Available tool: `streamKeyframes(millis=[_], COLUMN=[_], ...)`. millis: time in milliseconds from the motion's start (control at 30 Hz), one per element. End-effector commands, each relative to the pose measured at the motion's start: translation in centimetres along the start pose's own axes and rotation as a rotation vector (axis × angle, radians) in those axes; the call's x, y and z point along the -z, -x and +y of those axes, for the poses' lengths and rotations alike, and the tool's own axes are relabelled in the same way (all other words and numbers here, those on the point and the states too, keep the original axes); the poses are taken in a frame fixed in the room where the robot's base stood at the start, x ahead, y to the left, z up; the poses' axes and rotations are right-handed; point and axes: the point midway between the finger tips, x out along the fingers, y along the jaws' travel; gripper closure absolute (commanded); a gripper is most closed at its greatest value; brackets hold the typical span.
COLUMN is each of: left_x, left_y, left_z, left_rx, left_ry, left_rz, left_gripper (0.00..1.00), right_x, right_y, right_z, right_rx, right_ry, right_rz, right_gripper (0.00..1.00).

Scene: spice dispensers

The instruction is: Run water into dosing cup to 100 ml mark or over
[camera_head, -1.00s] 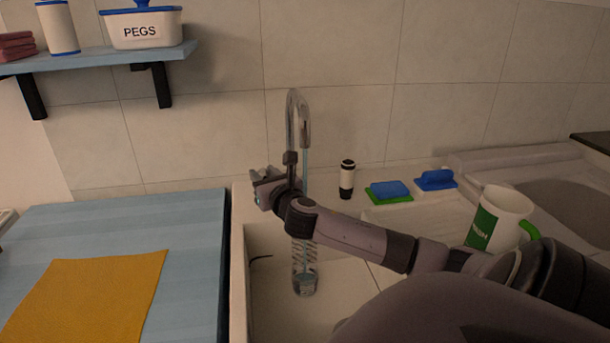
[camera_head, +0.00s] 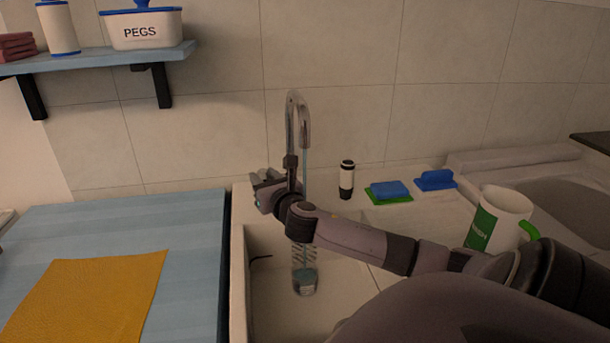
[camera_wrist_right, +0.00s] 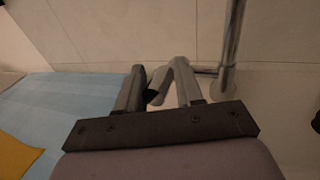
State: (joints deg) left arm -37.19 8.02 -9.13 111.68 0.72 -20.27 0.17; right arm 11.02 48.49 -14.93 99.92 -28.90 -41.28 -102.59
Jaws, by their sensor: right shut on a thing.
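The clear dosing cup (camera_head: 304,281) stands upright in the sink under the tap (camera_head: 292,125). A thin bluish stream of water (camera_head: 307,165) runs from the spout down behind my right arm toward the cup. Bluish water shows in the cup's lower part; its marks are too small to read. My right gripper (camera_head: 266,178) is beside the tap's body, and it also shows in the right wrist view (camera_wrist_right: 162,82). It is shut on the tap lever (camera_wrist_right: 157,84), which is mostly hidden between the fingers. My left gripper is not in view.
A blue board (camera_head: 190,215) with a yellow cloth (camera_head: 85,300) lies left of the sink (camera_head: 238,270). A black-and-white bottle (camera_head: 347,180), blue sponges (camera_head: 390,190) and a green-and-white mug (camera_head: 497,218) stand on the right. A shelf (camera_head: 90,58) hangs upper left.

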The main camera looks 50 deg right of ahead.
Motion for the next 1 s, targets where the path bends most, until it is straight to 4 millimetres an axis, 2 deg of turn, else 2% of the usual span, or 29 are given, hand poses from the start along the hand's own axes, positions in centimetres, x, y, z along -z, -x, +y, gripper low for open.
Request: streamKeyframes(millis=[267,500,533,600,867,1000], left_x=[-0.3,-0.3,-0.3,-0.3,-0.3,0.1], left_y=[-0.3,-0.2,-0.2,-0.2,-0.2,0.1], left_z=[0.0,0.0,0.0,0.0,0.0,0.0], left_rx=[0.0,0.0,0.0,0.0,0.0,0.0], left_ry=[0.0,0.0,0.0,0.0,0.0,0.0], left_rz=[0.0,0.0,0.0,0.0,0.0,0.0], left_gripper=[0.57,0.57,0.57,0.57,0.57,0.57], right_x=[1.5,1.6,1.6,1.6,1.4,1.3], right_y=[0.4,0.5,0.5,0.5,0.4,1.0], right_z=[0.5,0.5,0.5,0.5,0.3,0.2], right_rx=[-0.01,-0.011,-0.011,-0.011,-0.004,-0.003], right_ry=[-0.002,-0.003,-0.003,-0.003,-0.001,0.0], right_rz=[0.007,0.009,0.009,0.008,0.004,0.005], right_gripper=[0.78,0.79,0.57,0.36,0.36,0.36])
